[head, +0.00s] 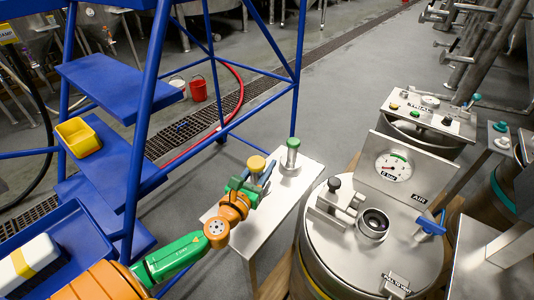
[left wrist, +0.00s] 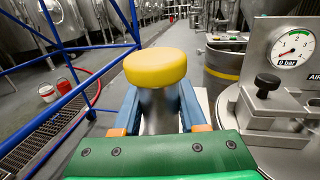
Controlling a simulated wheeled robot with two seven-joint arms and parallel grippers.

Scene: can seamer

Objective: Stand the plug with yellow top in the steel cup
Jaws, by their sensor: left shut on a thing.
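The plug with yellow top (head: 256,163) is in my left gripper (head: 262,174), above the left part of a small steel table. In the left wrist view its yellow top (left wrist: 156,68) rises above the jaws and its grey stem (left wrist: 158,108) runs down between the two fingers (left wrist: 158,118). The plug looks about upright; its lower end is hidden. A round steel cup (head: 373,224) with a dark opening sits on the drum lid (head: 345,262), to the right of the gripper and apart from the plug. My right gripper is not in view.
A green-topped plug (head: 292,155) stands on the steel table (head: 252,225). A black-knobbed bracket (head: 334,190), a gauge panel (head: 396,168) and a blue-handled valve (head: 430,225) surround the cup. A blue ladder frame (head: 150,120) stands left of the arm.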

